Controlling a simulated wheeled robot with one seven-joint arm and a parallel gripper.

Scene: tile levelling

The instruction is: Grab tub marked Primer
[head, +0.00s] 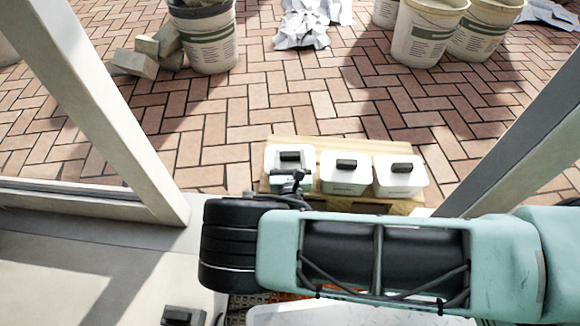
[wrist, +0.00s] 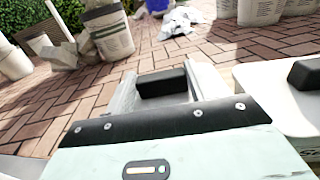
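Three white tubs with black lid handles stand in a row on a wooden pallet (head: 400,206): a left tub (head: 273,158), a middle tub (head: 346,184) and a right tub (head: 400,185). Their labels are too small or hidden to read, so I cannot tell which is Primer. My gripper (head: 291,180) is at the left tub, partly covering its front. In the wrist view my gripper's fingers (wrist: 163,88) stand apart, with the left tub's black handle (wrist: 160,80) between them. I cannot tell whether they press on it. The neighbouring tub (wrist: 265,88) shows at right.
Large buckets (head: 207,38) (head: 424,32) and stone blocks (head: 145,56) stand on the brick paving behind. Crumpled sheeting (head: 305,22) lies between them. Frame posts (head: 95,100) (head: 520,125) flank the view. The paving just behind the pallet is clear.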

